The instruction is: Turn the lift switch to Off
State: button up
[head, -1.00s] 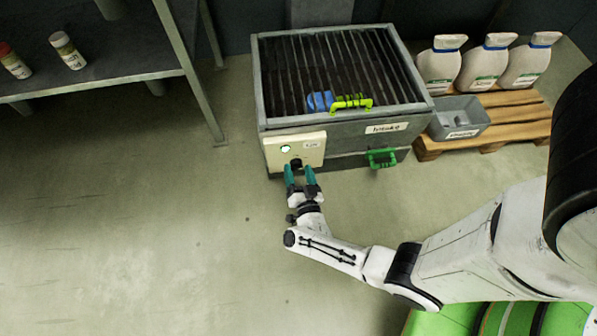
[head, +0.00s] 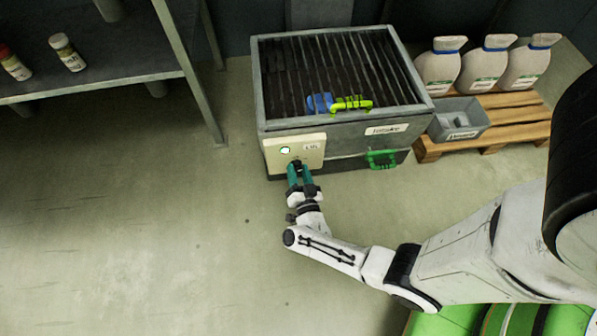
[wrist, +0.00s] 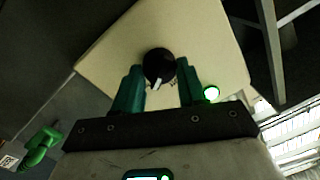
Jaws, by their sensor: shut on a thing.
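The lift switch (wrist: 158,66) is a round black knob with a white pointer mark, on a cream panel (head: 310,143) at the front left of the metal box. In the wrist view the panel (wrist: 205,45) looks tilted and the mark points down toward my gripper. My gripper (head: 300,168) is at the knob, with its two teal fingers on either side of it. In the wrist view my gripper (wrist: 160,80) is closed on the knob. A lit green lamp (head: 285,150) is on the panel, left of the knob; it also shows in the wrist view (wrist: 211,94).
A pallet (head: 515,125) with white jugs stands right; a shelf (head: 100,80) stands left. The floor between is clear.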

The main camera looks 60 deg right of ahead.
jog(key=shift+n, duration=0.3)
jog(key=shift+r+n+p, duration=0.15)
jog(key=shift+n+p, duration=0.7)
jog(key=shift+n, duration=0.05)
jog(key=n+p, duration=0.1)
jog(key=n, duration=0.2)
jog(key=shift+w+n, duration=0.1)
jog(key=shift+n, duration=0.2)
jog(key=n+g+p, duration=0.1)
jog(key=n+p, duration=0.1)
jog(key=n, duration=0.3)
jog(key=shift+a, duration=0.1)
jog(key=shift+n, duration=0.3)
jog(key=o, duration=1.1)
jog(key=shift+c, duration=0.2)
jog(key=p+v, duration=0.2)
jog(key=v, duration=0.8)
jog(key=shift+s+a, duration=0.2)
jog(key=shift+a, duration=0.15)
